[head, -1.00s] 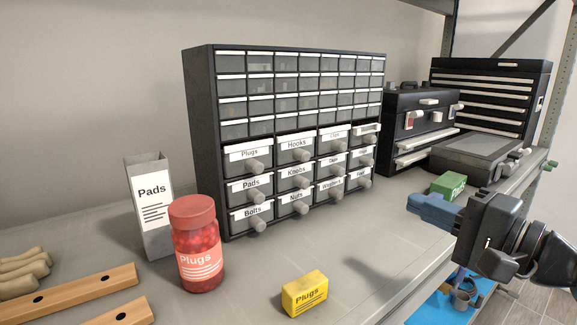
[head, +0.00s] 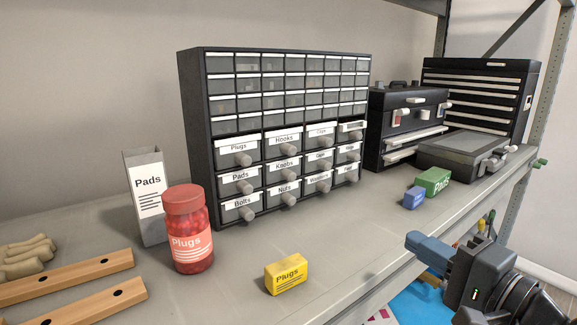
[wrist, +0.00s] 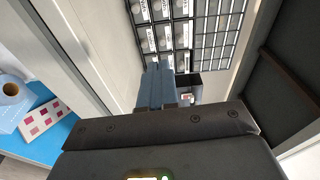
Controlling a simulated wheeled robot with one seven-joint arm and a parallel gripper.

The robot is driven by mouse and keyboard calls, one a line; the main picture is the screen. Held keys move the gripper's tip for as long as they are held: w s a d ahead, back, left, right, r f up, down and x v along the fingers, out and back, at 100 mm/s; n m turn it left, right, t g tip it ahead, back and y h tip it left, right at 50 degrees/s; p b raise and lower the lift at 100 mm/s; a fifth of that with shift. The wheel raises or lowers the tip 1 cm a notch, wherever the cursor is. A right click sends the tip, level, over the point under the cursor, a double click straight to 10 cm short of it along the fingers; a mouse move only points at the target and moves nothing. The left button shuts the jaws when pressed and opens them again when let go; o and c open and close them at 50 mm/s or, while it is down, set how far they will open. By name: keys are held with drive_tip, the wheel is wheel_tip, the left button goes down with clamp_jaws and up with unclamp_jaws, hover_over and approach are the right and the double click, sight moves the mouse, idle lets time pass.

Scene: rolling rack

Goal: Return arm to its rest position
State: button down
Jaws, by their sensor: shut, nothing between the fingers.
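My gripper (head: 428,252) is at the lower right of the head view, in front of the shelf's front edge. Its blue fingers are together with nothing between them. In the wrist view the fingers (wrist: 156,86) point toward the drawer cabinet and also look closed. My gripper is apart from everything on the shelf.
The shelf (head: 350,235) holds a drawer cabinet (head: 196,140), a red Plugs jar (head: 190,228), a yellow Plugs box (head: 286,274), a Pads holder (head: 148,195), a green Pads box (head: 433,182), a small blue box (head: 414,198) and black tool chests (head: 478,95).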

drive_tip(key=s+f+h, duration=0.7)
drive_tip(key=s+f, duration=0.9)
drive_tip(key=s, duration=0.1)
drive_tip(key=s+d+r+n+h, duration=0.1)
drive_tip(key=s+n, duration=1)
drive_tip(key=s, duration=1.2)
drive_tip(key=shift+d+r+n+g+h, duration=0.25)
drive_tip(key=shift+r+n+g+h, duration=0.05)
drive_tip(key=shift+r+n+g, duration=0.1)
